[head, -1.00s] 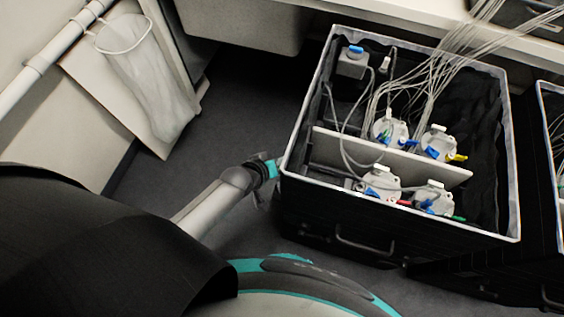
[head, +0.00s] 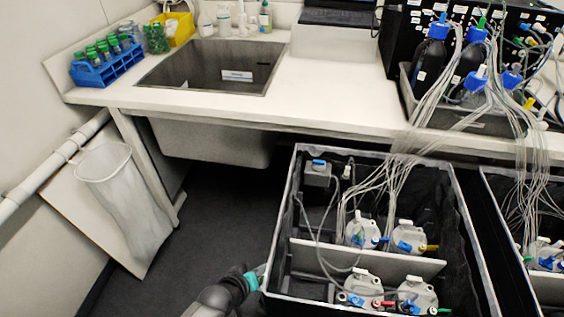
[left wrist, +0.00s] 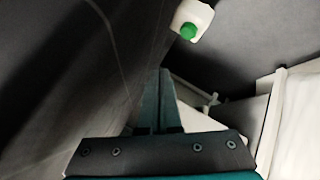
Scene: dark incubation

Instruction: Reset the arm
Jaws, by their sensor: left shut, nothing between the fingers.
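My left gripper (head: 258,277) shows small at the bottom of the head view, beside the left wall of a black open case (head: 281,235). In the left wrist view its fingers (left wrist: 158,85) are together with nothing between them. Whether it touches the case wall cannot be told. My left arm comes up from the bottom edge. My right gripper is not in either view.
Inside the case stand several white-topped vessels (head: 362,232) with tubes. A second case (head: 488,200) is at right. A counter (head: 330,104) with a sink (head: 215,68) lies beyond. A white bin (head: 125,195) hangs at left. Dark floor (head: 225,215) is clear between.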

